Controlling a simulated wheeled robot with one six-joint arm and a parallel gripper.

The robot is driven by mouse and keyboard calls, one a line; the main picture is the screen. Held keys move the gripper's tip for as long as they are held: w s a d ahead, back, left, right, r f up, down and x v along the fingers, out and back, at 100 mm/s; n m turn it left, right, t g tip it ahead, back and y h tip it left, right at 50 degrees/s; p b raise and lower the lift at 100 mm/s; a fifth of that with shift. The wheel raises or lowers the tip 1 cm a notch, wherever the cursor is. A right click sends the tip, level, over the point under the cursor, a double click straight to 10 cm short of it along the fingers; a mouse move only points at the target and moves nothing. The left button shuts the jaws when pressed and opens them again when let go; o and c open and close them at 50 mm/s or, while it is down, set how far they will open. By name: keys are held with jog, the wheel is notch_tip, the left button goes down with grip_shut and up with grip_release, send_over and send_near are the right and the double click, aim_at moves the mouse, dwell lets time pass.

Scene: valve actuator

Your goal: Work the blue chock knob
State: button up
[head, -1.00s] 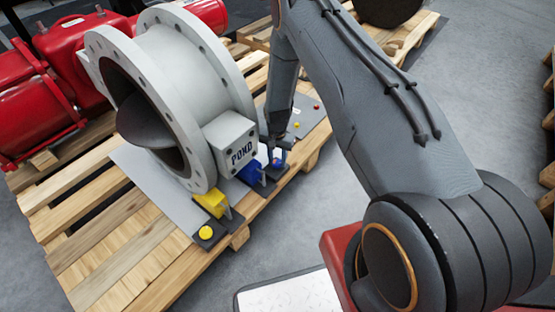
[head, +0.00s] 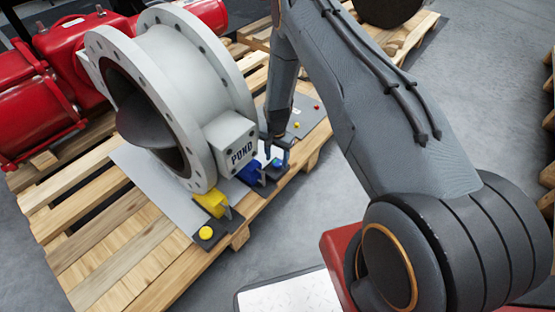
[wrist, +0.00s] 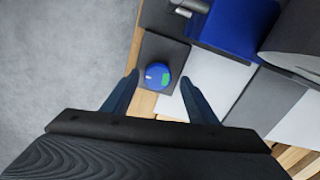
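The blue chock knob (head: 277,163) sits on a small dark plate beside the blue chock (head: 249,173), at the pallet's edge. In the wrist view the round blue knob (wrist: 157,75) shows a white mark and a green patch on its top. The blue chock (wrist: 238,26) is at the upper right there. My gripper (wrist: 160,82) is open, with one finger on each side of the knob in that view and a gap on both sides. In the head view my gripper (head: 277,146) is just above the knob, apparently clear of it.
A yellow chock (head: 211,203) and yellow knob (head: 206,233) stand nearer on the same pallet (head: 100,275). The large grey flanged valve (head: 195,75) and its POND box (head: 232,142) rise close left of my gripper. Open floor lies right of the pallet.

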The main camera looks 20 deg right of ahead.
aim_at(277, 162)
jog(key=shift+s, duration=0.15)
jog(key=shift+r+p, duration=0.85)
jog(key=shift+r, duration=3)
